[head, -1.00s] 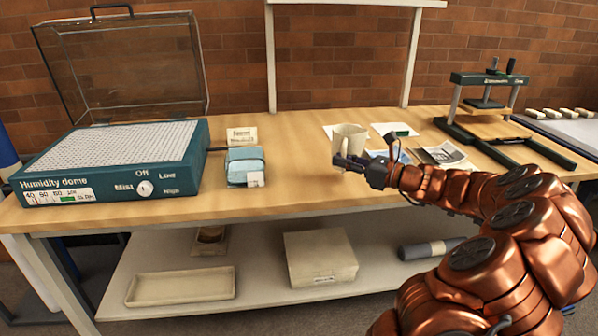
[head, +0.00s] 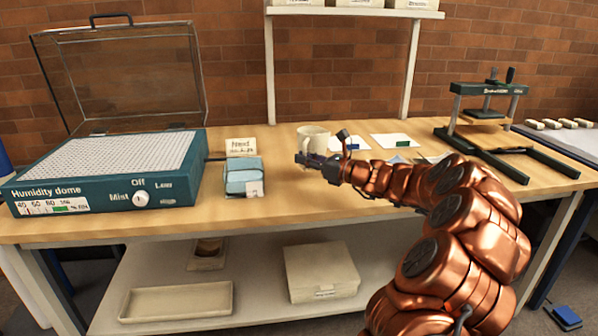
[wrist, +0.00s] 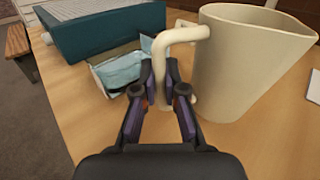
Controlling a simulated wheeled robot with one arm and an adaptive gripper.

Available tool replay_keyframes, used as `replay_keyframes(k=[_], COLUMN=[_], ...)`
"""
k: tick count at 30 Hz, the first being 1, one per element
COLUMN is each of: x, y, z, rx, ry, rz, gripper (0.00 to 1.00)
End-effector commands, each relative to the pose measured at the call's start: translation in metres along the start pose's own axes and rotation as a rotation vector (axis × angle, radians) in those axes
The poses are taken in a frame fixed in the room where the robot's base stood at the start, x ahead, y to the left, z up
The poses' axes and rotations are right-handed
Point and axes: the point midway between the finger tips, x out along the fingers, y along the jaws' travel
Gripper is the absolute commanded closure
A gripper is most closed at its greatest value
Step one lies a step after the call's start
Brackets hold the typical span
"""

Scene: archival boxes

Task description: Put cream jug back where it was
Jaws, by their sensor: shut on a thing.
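The cream jug (head: 315,137) is upright at the middle of the workbench, right of a small sign; it also shows in the wrist view (wrist: 245,70), its handle to the left and its spout to the right. My gripper (head: 301,158) is shut on the jug's handle; the wrist view shows the fingers (wrist: 161,72) on either side of it. The jug's base is close to the tabletop, but I cannot tell whether it touches. In the head view my gripper hides part of the jug's lower front.
A blue wrapped bundle (head: 244,182) lies left of the jug, before a sign card (head: 240,146). The humidity dome (head: 100,175) stands farther left. Flat cards (head: 396,141) lie right of the jug; a green press (head: 488,100) stands beyond. Bare wood (head: 290,205) is in front.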

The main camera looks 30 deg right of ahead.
Motion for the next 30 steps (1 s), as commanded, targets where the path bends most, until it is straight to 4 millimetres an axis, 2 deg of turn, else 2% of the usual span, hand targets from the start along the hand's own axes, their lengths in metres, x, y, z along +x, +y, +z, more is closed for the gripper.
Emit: replay_keyframes(k=[11, 18, 30], x=[0.023, 0.021, 0.021], y=[0.000, 0.000, 0.000], z=[-0.003, -0.035, -0.038], rx=[-0.001, 0.002, -0.001], ry=[0.001, 0.002, 0.000], rz=[0.000, -0.001, -0.001], gripper=[1.00, 1.00, 1.00])
